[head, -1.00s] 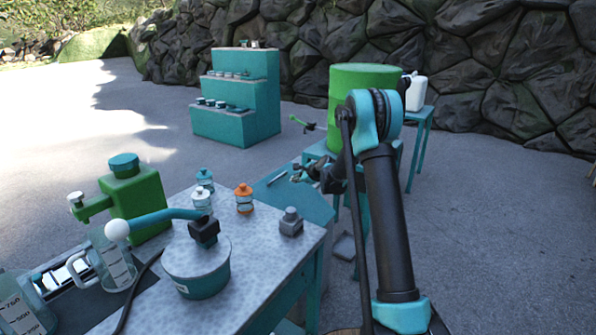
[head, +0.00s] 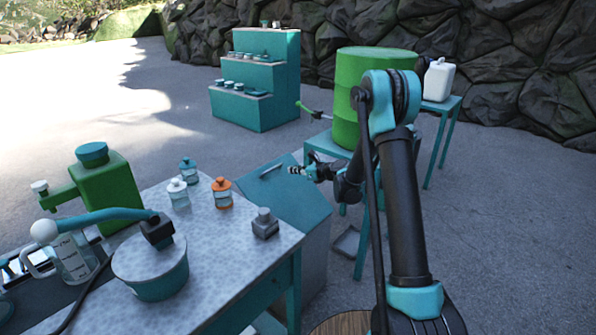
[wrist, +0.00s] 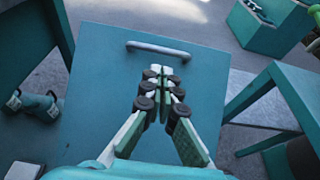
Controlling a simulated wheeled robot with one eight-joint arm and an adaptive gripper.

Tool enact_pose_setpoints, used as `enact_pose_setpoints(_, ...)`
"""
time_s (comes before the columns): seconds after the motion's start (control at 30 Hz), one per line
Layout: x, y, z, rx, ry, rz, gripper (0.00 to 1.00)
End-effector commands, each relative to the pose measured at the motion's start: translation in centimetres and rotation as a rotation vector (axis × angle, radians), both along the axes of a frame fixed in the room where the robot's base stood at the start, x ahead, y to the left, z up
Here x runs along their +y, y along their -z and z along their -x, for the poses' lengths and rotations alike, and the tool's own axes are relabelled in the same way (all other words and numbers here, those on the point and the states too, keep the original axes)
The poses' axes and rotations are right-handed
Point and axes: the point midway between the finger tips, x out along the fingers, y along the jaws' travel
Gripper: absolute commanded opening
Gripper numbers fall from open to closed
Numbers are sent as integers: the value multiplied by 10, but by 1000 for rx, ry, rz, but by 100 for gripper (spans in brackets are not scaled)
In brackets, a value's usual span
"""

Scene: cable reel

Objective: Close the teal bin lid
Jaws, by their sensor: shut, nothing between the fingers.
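The teal bin lid (head: 290,205) is a flat, sloping panel on the grey bin (head: 315,248), beside the patterned table. A pale bar handle (head: 270,170) sits near its far edge. In the wrist view the lid (wrist: 95,90) fills the middle, with the handle (wrist: 158,48) just beyond my fingertips. My gripper (head: 292,170) is shut and empty above the lid, to the right of the handle in the head view. In the wrist view, its fingertips (wrist: 162,71) meet short of the bar. I cannot tell whether they touch the lid or whether a gap remains under it.
The patterned table (head: 225,255) with bottles and a teal pot (head: 150,268) stands at left. A green drum (head: 375,65) on a teal stand (head: 322,146) is close to my arm. Teal steps (head: 280,75) stand behind. Open paving lies at the far left and right.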

Motion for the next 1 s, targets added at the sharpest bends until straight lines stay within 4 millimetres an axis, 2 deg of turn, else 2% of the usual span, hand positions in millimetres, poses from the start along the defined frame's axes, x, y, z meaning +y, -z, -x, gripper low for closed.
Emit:
enact_pose_setpoints(0.2, 34, 15, -26, 0, -3, 2, 0)
enact_pose_setpoints(0.43, 59, 26, -46, -1, -2, 2, 0)
enact_pose_setpoints(0.63, 68, 30, -54, -1, 0, 2, 0)
enact_pose_setpoints(1.0, 69, 30, -55, 0, 0, 3, 0)
